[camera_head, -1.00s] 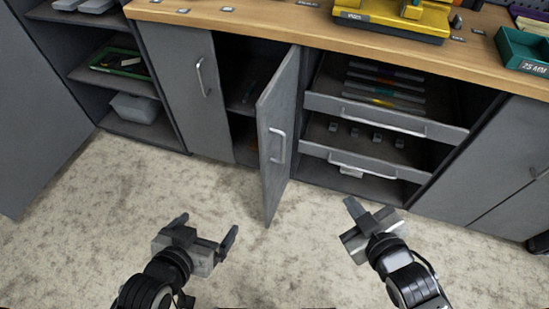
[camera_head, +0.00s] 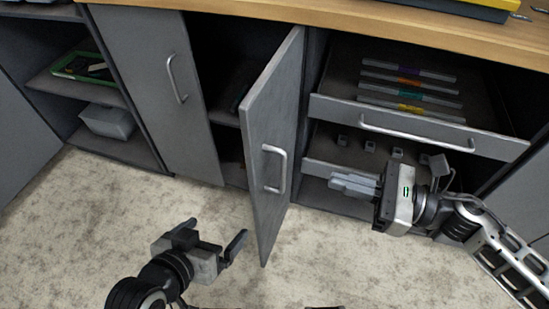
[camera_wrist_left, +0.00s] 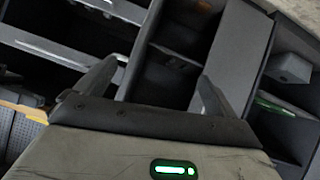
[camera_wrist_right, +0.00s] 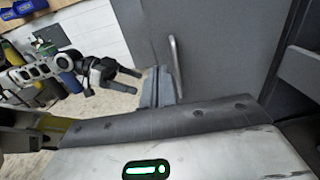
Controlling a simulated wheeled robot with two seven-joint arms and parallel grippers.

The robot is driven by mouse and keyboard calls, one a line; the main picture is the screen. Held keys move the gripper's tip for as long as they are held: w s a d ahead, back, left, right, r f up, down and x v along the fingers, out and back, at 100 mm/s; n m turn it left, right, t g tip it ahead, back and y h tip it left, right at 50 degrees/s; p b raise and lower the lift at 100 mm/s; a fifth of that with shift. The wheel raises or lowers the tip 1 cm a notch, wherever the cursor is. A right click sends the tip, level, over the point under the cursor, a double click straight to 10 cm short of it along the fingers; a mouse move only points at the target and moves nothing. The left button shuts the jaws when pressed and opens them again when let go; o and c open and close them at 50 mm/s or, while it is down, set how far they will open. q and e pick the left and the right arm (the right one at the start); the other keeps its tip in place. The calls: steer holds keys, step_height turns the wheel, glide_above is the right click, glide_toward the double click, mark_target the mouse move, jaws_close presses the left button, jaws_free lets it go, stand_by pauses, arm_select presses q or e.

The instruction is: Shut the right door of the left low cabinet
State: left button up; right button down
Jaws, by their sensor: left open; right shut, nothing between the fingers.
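The right door (camera_head: 262,115) of the left low cabinet is a grey panel standing open, swung out over the floor. Its silver handle (camera_head: 282,170) faces my right side. The left door (camera_head: 158,95) is shut. My right gripper (camera_head: 332,183) is shut and empty. It points left at the open door from its right side, with a gap between in the head view. In the right wrist view the door panel (camera_wrist_right: 230,50) and its handle (camera_wrist_right: 174,65) lie just beyond the shut fingers (camera_wrist_right: 157,85). My left gripper (camera_head: 215,232) is open and empty, low over the floor left of the door.
Right of the open door, an upper drawer (camera_head: 420,128) stands pulled out, with a lower drawer (camera_head: 320,168) beneath, near my right gripper. Open shelves (camera_head: 115,150) are at the far left. The wooden worktop (camera_head: 330,22) runs above. The floor (camera_head: 100,220) at the left front is clear.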

mark_target(258, 157)
arm_select(q)
steer(key=r, duration=0.1)
steer(key=r+p, duration=0.1)
steer(key=r, duration=0.1)
steer(key=shift+s+a+r+t+p, duration=0.2)
steer(key=shift+s+a+t+p, duration=0.05)
steer(key=shift+a+t+p, duration=0.15)
arm_select(e)
steer(key=x, duration=1.2)
steer(key=shift+w+a, duration=0.1)
steer(key=shift+a, duration=0.2)
steer(key=shift+r, duration=0.1)
